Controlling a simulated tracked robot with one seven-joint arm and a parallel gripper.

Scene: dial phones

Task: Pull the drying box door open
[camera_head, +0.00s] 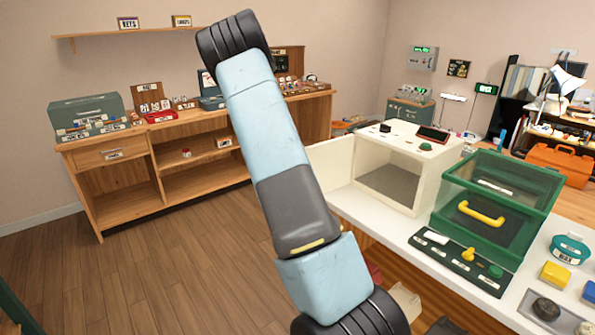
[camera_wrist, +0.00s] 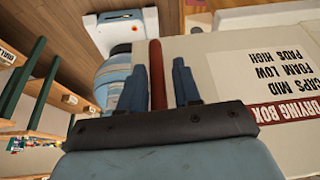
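The drying box (camera_head: 431,167) is a white box on the bench, right of centre in the head view, with its dark grey interior showing. A white panel, its door (camera_head: 338,163), stands swung out at its left side, partly hidden behind my arm. In the wrist view the door face (camera_wrist: 215,50) carries an upside-down "DRYING BOX" label (camera_wrist: 285,110) and a red bar handle (camera_wrist: 157,75). My gripper (camera_wrist: 158,75) has its two blue fingers on either side of the handle, with visible gaps, so it looks open. In the head view my gripper is hidden.
A green clear-sided case (camera_head: 497,200) with a yellow handle stands right of the drying box. A black panel (camera_head: 461,262) with knobs lies before it. A wooden shelf unit (camera_head: 199,170) stands along the back left wall. Floor (camera_head: 165,260) at left is clear.

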